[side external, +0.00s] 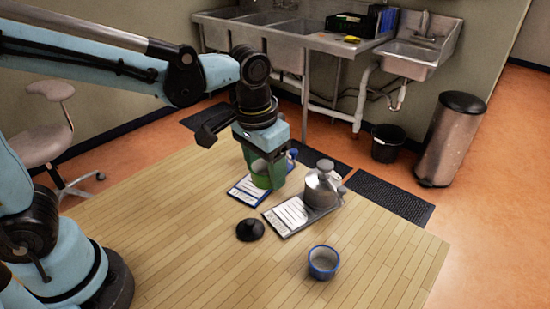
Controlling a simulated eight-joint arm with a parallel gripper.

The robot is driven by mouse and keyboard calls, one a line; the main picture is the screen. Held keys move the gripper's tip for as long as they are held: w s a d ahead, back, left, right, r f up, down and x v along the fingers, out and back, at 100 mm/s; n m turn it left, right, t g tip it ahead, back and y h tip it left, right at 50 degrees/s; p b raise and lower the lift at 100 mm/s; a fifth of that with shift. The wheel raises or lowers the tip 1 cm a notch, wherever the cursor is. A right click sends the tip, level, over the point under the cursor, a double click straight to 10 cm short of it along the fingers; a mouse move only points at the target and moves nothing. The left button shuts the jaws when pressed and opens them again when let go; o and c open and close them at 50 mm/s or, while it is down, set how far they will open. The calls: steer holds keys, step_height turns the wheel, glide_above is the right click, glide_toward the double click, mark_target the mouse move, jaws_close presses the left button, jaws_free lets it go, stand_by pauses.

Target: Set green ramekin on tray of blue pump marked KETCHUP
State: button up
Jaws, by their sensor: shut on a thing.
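My gripper (264,158) is shut on the green ramekin (261,178). It holds the ramekin over or at the far end of a blue-edged tray (236,195) with a white label card. I cannot tell whether the ramekin touches the tray. A small blue part (293,154) shows just right of my gripper and looks like part of the blue pump; the rest is hidden behind my gripper and the ramekin. The lettering on the card is too small to read.
A grey pump (321,188) stands on a grey tray (291,231) close to the right. A black dome-shaped object (250,230) and a blue ramekin (323,263) sit nearer on the wooden table (190,240). The table's front and left areas are clear.

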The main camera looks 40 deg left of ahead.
steer(key=w+a+f, duration=0.2)
steer(key=a, duration=0.1)
steer(key=w+a+f, duration=0.2)
steer(key=a, duration=0.1)
steer(key=w+a+f, duration=0.2)
steer(key=a, duration=0.1)
steer(key=shift+f, duration=0.3)
steer(key=shift+a+f, duration=0.1)
steer(key=shift+f, duration=1.95)
steer(key=o, duration=1.1)
steer(key=shift+f, duration=0.1)
step_height(320, 180, up, 12)
steer(key=s+f, duration=0.1)
steer(key=shift+s+a+r+n+t, duration=0.2)
steer(key=shift+s+t, duration=0.75)
steer(key=shift+s, duration=0.8)
steer(key=shift+s+a+r+n+t, duration=0.15)
steer(key=shift+s+a+r+t, duration=0.15)
steer(key=shift+s+t, duration=1.1)
steer(key=shift+s+a+r+n+t, duration=0.25)
steer(key=shift+s+t, duration=0.3)
steer(key=shift+s, duration=1.55)
